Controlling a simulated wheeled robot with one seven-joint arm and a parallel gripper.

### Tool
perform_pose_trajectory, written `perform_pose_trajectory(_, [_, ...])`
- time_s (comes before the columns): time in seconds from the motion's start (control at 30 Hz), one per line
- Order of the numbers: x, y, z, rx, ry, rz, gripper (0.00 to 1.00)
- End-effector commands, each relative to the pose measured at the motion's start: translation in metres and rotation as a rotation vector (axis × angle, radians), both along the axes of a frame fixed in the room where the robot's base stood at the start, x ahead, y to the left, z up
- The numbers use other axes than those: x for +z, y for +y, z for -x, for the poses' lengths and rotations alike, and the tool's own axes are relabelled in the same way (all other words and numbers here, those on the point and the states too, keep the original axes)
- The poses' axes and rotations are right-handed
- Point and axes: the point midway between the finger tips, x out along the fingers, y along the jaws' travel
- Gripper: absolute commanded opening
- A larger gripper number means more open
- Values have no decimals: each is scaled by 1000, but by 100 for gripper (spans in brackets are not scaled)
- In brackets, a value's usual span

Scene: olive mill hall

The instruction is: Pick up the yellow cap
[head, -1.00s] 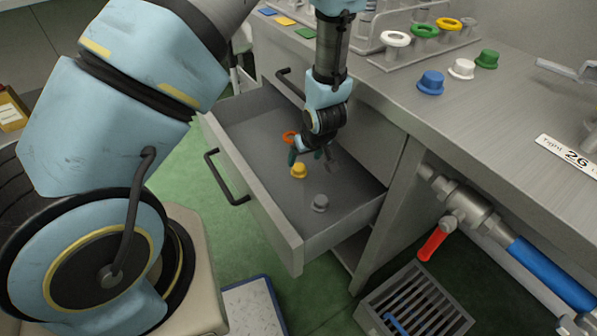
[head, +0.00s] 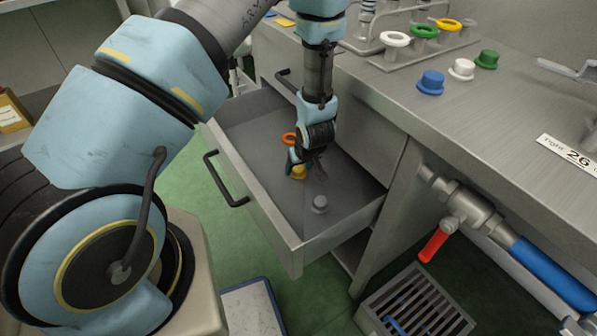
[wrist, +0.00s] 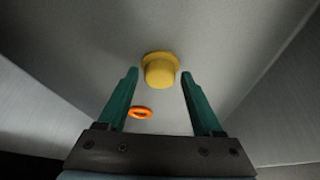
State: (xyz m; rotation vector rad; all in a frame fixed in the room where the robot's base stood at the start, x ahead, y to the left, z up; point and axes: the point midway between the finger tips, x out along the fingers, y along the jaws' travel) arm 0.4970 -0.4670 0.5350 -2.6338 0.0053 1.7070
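The yellow cap (head: 298,172) lies on the floor of the open drawer (head: 285,236). In the wrist view the yellow cap (wrist: 160,70) is just ahead of the fingertips, centred between them. My gripper (head: 304,168) is down inside the drawer and partly covers the cap in the head view. In the wrist view my gripper (wrist: 159,73) is open, its two green fingers apart with nothing held between them. The cap looks very near the tips, and I cannot tell whether it is between them.
An orange ring (head: 288,139) lies in the drawer beside the gripper, and a grey cap (head: 319,204) lies nearer the front right. Drawer walls surround the gripper. Blue (head: 431,82), white (head: 461,69) and green (head: 487,59) caps stand on the bench above.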

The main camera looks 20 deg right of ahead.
Motion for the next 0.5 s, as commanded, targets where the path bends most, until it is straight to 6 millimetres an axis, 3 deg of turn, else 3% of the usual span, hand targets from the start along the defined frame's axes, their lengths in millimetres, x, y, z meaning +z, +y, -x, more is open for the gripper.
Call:
perform_pose_trajectory(0.07, [0, 0, 0, 0, 0, 0, 57])
perform_pose_trajectory(0.5, [0, 0, 0, 0, 0, 0, 7])
